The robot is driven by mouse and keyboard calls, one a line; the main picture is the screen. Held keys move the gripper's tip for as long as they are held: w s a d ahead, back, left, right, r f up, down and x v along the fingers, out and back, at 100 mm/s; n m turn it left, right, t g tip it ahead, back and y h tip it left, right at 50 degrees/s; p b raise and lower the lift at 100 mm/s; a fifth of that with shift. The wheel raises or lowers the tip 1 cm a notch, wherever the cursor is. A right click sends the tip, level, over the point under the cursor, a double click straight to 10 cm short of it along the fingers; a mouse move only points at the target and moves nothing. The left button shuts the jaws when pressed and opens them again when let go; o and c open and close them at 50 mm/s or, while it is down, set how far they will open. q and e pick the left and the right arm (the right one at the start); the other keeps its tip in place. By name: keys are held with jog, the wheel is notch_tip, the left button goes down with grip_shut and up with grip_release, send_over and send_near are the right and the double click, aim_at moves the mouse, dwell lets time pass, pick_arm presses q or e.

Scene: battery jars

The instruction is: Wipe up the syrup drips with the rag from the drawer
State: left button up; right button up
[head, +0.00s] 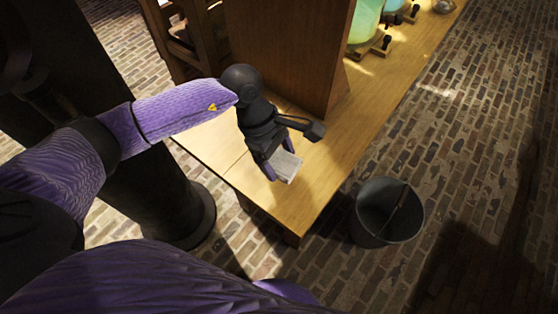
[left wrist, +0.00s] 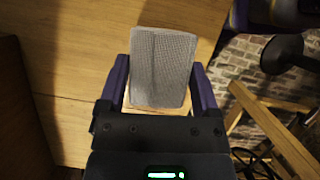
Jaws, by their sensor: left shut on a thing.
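My left gripper (head: 281,171) is shut on a folded light grey rag (head: 289,166), over the near end of the wooden table (head: 300,209). In the left wrist view the rag (left wrist: 162,65) shows a woven texture and sits between the two purple fingers of the gripper (left wrist: 160,85). I cannot tell whether the rag touches the tabletop. No syrup drips can be made out on the visible wood. I cannot make out a drawer. My right gripper is not in view.
A tall brown wooden panel (head: 290,50) stands on the table just beyond the gripper. Glass jars with greenish liquid (head: 364,22) and black taps stand farther along. A dark bucket (head: 372,222) stands on the brick floor to the right. Wooden furniture (head: 190,30) is at the back left.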

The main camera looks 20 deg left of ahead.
pick_arm(q)
jog(key=shift+r+p, duration=0.95)
jog(key=shift+r, duration=0.8)
